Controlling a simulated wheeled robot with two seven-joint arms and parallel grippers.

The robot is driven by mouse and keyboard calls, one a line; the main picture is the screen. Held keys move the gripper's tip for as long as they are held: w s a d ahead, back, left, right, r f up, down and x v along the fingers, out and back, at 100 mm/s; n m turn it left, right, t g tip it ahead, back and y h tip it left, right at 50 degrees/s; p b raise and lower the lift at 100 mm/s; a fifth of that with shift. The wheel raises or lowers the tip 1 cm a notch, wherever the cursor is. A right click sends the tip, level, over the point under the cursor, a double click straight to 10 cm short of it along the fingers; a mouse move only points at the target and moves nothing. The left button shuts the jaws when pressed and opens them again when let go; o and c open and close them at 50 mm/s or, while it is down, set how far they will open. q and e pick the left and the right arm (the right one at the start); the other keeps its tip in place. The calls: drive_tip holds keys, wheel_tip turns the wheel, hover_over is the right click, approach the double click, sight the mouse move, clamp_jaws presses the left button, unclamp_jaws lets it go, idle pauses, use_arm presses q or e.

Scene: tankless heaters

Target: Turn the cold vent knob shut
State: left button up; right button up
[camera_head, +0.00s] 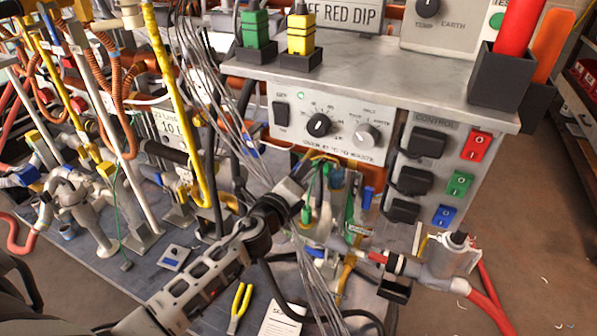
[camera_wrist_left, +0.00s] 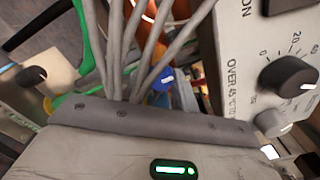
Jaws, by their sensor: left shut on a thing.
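My left gripper (camera_head: 303,170) reaches in from the lower left to just below the heater's front panel. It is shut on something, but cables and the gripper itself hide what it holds. A small round blue knob with a white mark (camera_wrist_left: 163,78) shows in the left wrist view beyond the gripper's palm (camera_wrist_left: 150,120), partly behind grey cables; it may be the cold vent knob. I cannot tell whether the fingers touch it. A blue round part (camera_head: 337,179) also shows right of the gripper in the head view. My right gripper is out of view.
Loose grey cables (camera_head: 213,88) hang close around the gripper. The panel with a black dial (camera_head: 318,125) and a grey dial (camera_head: 367,135) is just above. Pipes crowd the left. Yellow-handled pliers (camera_head: 240,306) and a paper (camera_head: 281,320) lie below.

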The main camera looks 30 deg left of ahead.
use_arm(q)
drive_tip(key=shift+m, duration=0.3)
drive_tip(key=o, duration=1)
drive_tip(key=shift+c, duration=0.2)
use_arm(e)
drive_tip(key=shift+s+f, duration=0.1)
use_arm(q)
drive_tip(key=s+d+b, duration=0.1)
drive_tip(key=s+b, duration=0.1)
drive_tip(key=s, duration=1.4)
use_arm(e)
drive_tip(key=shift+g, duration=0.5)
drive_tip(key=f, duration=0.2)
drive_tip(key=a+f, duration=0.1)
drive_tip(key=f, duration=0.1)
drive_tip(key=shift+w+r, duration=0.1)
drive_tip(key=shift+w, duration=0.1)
